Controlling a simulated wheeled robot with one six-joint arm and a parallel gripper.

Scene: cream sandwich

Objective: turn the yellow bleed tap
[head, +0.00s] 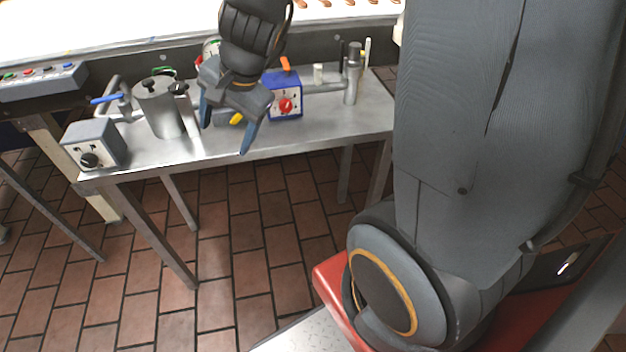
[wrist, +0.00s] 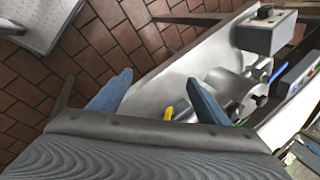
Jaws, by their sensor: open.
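My gripper (head: 227,132) has blue fingers spread wide, pointing down over the front part of the steel table (head: 330,125). It also shows in the wrist view (wrist: 158,80), open, with nothing held between the fingertips. I cannot tell whether a finger touches the tap.
A steel pot (head: 160,108) and a grey box with a black knob (head: 95,145) stand left of my gripper. A blue box with a red knob (head: 284,95) and a steel post (head: 353,75) stand right.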

